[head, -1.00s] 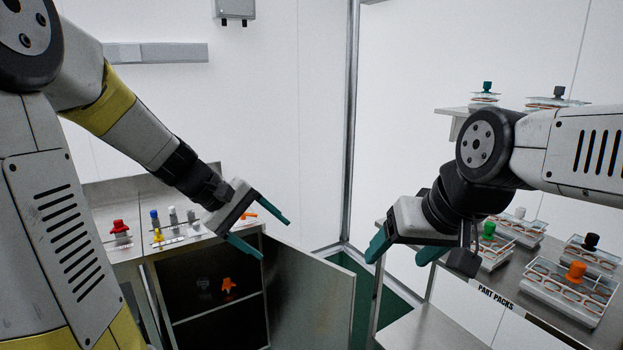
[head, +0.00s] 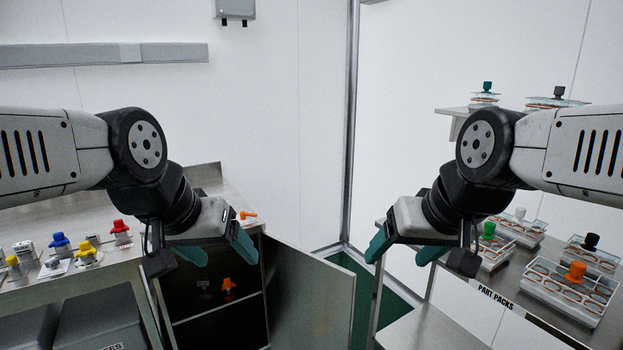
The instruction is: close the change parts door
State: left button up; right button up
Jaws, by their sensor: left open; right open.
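The change parts door (head: 315,297) is a grey metal panel that stands open, swung out to the right of the dark cabinet (head: 205,311) under the left counter. An orange part (head: 228,287) shows on a shelf inside. My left gripper (head: 222,252) is open and empty, in front of the cabinet's upper opening and left of the door, apart from the door as far as I can see. My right gripper (head: 400,250) is open and empty, to the right of the door, near the right-hand bench.
The left counter (head: 205,178) holds several coloured knobbed parts (head: 88,254) and an orange piece (head: 247,215). Grey bins (head: 100,322) stand below. The right bench (head: 520,290), marked PART PACKS, carries several trays with coloured knobs. Green floor shows between the door and right bench.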

aim_at(310, 298)
jog(key=i+j+z, duration=0.1)
jog(key=i, duration=0.35)
jog(key=i+j+z, duration=0.1)
jog(key=i+j, duration=0.25)
jog(key=i, duration=0.1)
